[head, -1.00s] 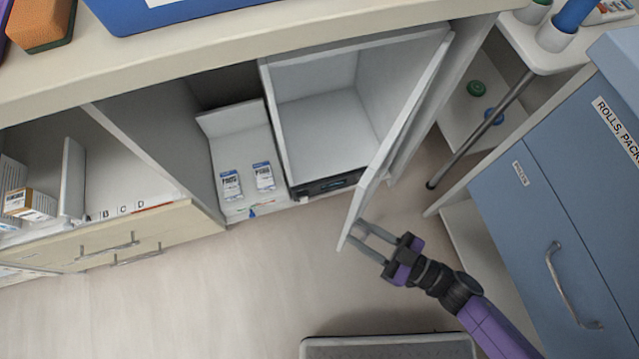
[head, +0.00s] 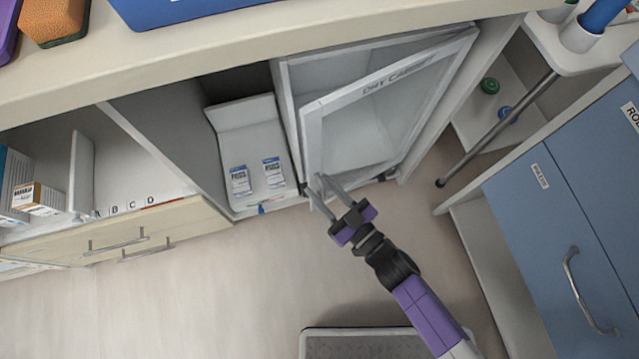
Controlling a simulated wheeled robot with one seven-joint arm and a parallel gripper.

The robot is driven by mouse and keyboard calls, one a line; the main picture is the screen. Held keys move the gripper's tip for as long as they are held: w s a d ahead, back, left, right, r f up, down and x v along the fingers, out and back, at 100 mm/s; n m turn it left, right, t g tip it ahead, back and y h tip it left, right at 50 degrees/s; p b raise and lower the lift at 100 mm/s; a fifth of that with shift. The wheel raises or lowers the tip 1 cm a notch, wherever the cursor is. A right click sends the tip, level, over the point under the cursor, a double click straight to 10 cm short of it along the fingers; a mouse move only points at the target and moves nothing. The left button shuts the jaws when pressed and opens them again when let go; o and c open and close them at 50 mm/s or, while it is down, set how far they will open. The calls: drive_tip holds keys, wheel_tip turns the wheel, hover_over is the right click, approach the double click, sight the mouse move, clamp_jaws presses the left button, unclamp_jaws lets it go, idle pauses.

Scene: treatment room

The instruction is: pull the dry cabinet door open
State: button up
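The dry cabinet (head: 291,105) is the white box under the counter, in the head view. Its white-framed glass door (head: 398,72), lettered "DRY CABINET", is hinged on the right and stands partly open, its left edge swung out a little from the box. Through the glass I see a pale interior without visible contents. My gripper (head: 321,186) is at the door's lower left corner, its two fingers apart with a gap between them. I cannot tell whether a finger touches the door. The handle is not clearly visible.
Left of the cabinet, a white shelf (head: 240,125) holds two small labelled boxes. Drawers (head: 120,240) are further left. A blue cabinet (head: 545,225) and a metal pole (head: 468,152) stand on the right. A grey-topped item (head: 385,345) is at the bottom.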

drive_tip(key=shift+w+a, duration=0.3)
drive_tip(key=shift+a, duration=0.05)
drive_tip(key=p+v, duration=0.1)
drive_tip(key=v, duration=0.8)
idle(0.8)
drive_tip(key=shift+d, duration=0.1)
